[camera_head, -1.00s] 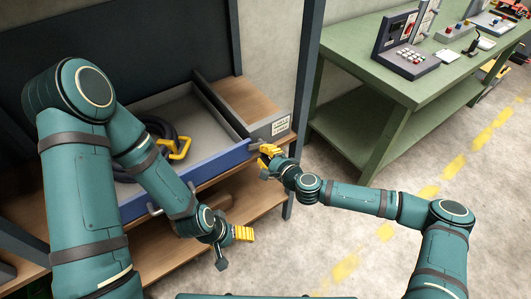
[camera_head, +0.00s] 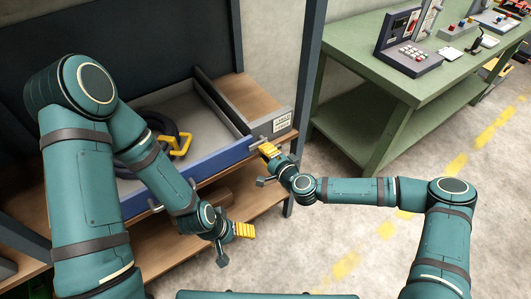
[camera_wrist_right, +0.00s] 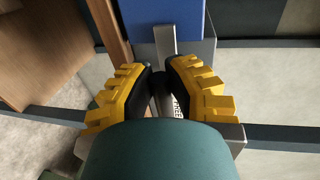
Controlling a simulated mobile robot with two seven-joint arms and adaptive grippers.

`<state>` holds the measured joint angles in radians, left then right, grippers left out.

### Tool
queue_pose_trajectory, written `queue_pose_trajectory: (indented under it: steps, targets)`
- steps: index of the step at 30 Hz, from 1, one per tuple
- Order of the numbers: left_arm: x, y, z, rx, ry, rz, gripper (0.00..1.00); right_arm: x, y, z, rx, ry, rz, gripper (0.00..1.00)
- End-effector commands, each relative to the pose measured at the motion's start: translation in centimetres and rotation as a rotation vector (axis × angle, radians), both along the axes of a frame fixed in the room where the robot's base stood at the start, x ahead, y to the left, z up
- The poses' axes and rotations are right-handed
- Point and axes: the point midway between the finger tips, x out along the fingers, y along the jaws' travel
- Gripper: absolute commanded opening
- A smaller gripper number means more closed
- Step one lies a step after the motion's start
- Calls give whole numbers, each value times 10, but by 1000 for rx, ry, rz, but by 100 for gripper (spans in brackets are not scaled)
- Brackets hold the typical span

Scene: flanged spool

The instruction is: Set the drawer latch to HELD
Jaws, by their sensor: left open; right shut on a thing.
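The drawer (camera_head: 205,97) stands open, with its blue front (camera_head: 222,157) facing me. A grey latch housing with a pale label (camera_head: 282,124) is at its right end. My right gripper (camera_head: 267,150) is at the right end of the blue front. In the right wrist view its yellow fingers, with black pads (camera_wrist_right: 159,82), are shut on the dark end of the latch lever. A grey metal strip (camera_wrist_right: 165,40) shows beyond them, and lettering that seems to read FREE is partly hidden by the gripper. My left gripper (camera_head: 240,231) is open and empty, below the drawer front.
A dark coiled cable with a yellow handle (camera_head: 181,145) lies in the drawer. A wooden shelf (camera_head: 190,240) is below it. A dark post (camera_head: 305,90) stands right of the drawer. A green bench (camera_head: 400,90) with control panels is at the back right.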

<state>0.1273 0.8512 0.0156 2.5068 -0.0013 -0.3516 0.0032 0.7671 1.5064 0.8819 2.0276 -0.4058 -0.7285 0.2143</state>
Motion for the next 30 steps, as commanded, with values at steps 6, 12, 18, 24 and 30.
queue_pose_trajectory:
  steps: [6,12,18,24,30]
  targets:
    - [0,0,0,0,0,0,82,0,-1,0,-1,1,-1,37]
    - [0,0,0,0,0,0,82,0,0,0,0,1,0,48]
    - [0,0,0,0,0,0,82,-2,-2,0,0,1,0,48]
    - [0,0,0,0,0,0,82,-23,-18,5,0,3,-1,48]
    - [0,0,0,0,0,0,82,-57,-42,13,-1,2,-2,48]
